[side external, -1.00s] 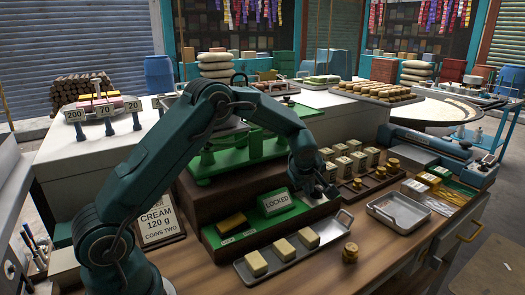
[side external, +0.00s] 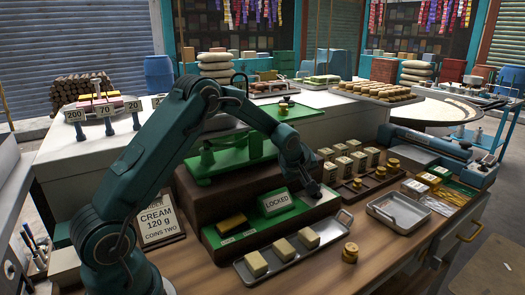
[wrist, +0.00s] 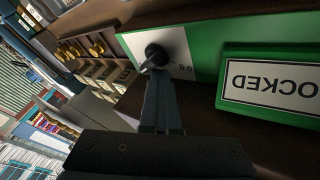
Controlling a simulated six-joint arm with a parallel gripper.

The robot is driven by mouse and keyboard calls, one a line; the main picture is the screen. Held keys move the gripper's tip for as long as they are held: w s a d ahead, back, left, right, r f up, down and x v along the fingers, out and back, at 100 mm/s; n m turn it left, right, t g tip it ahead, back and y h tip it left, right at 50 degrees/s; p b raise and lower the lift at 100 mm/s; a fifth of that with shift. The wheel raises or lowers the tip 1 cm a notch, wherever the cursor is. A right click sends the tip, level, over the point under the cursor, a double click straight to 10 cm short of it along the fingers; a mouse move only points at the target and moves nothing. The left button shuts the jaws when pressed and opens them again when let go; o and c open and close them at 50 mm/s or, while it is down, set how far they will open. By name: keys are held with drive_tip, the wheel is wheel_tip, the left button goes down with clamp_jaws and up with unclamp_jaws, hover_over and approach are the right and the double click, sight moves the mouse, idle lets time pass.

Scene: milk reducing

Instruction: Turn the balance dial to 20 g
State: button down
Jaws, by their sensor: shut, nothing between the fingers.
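The dial is a dark round knob (wrist: 156,54) with a pale pointer, on a white plate (wrist: 176,42) set in the green front panel in the wrist view. Small dark marks sit beside it, too small to read. My gripper (wrist: 157,72) is shut, its fingertips right at the knob's edge; I cannot tell if they touch it. In the side view my gripper (side external: 314,188) is at the right end of the green panel and hides the dial. The green balance (side external: 222,163) stands on a brown block behind the panel.
A LOCKED sign (side external: 277,202) stands on the panel, close beside the dial; it also shows in the wrist view (wrist: 275,82). A tray of pale blocks (side external: 282,254) lies in front.

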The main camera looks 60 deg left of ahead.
drive_tip(key=shift+w+a, duration=0.4)
drive_tip(key=shift+w, duration=0.05)
idle(0.6)
drive_tip(key=shift+a, duration=0.1)
idle(0.3)
drive_tip(key=shift+a, duration=0.85)
drive_tip(key=v, duration=0.6)
drive_tip(key=shift+d+r, duration=0.2)
drive_tip(key=shift+d, duration=0.2)
drive_tip(key=s+d+r+m+t+h, duration=0.15)
drive_tip(key=s+d+r+m, duration=0.25)
drive_tip(key=s+d+r, duration=0.7)
drive_tip(key=s+d+f+m+g, duration=0.1)
drive_tip(key=s+d+f+m, duration=0.1)
drive_tip(key=s, duration=0.6)
drive_tip(key=s+d+f+m+g+h, duration=0.1)
drive_tip(key=s+f+m, duration=0.3)
drive_tip(key=s+m, duration=0.3)
drive_tip(key=shift+s+d+m+g, duration=0.3)
drive_tip(key=shift+s+d+g, duration=0.1)
drive_tip(key=shift+s, duration=0.1)
